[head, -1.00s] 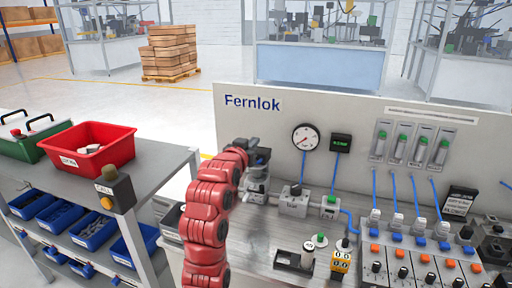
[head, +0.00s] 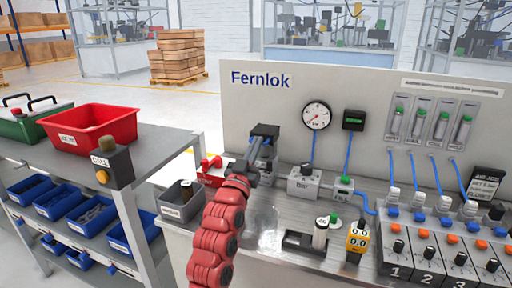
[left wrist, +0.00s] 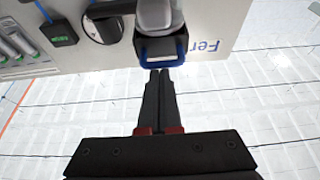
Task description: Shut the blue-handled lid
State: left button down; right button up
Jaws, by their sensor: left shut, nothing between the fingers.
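The blue-handled lid (head: 264,131) is a dark block standing raised against the white panel, left of the gauge. Its blue handle (left wrist: 152,60) shows as a U-shaped rim in the left wrist view, with a grey rounded part behind it. My left gripper (head: 256,152) is at the end of a red arm, just in front of the lid. Its two dark fingers (left wrist: 160,74) are together and empty, tips close to the blue handle; I cannot tell whether they touch. The wrist hides the lid's lower part in the head view. My right gripper is out of view.
A red box with red knobs (head: 211,168) and a grey bin (head: 181,203) stand left of the arm. Grey fittings (head: 305,181) with blue tubes are to the right.

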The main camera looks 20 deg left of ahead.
pick_arm(q)
jog(key=shift+f, duration=0.1)
dwell(0.5)
jog(key=s+f+p, duration=0.1)
jog(key=s+p, duration=0.8)
jog(key=s, duration=0.7)
jog(key=shift+s+a+f, duration=0.3)
jog(key=shift+f, duration=0.1)
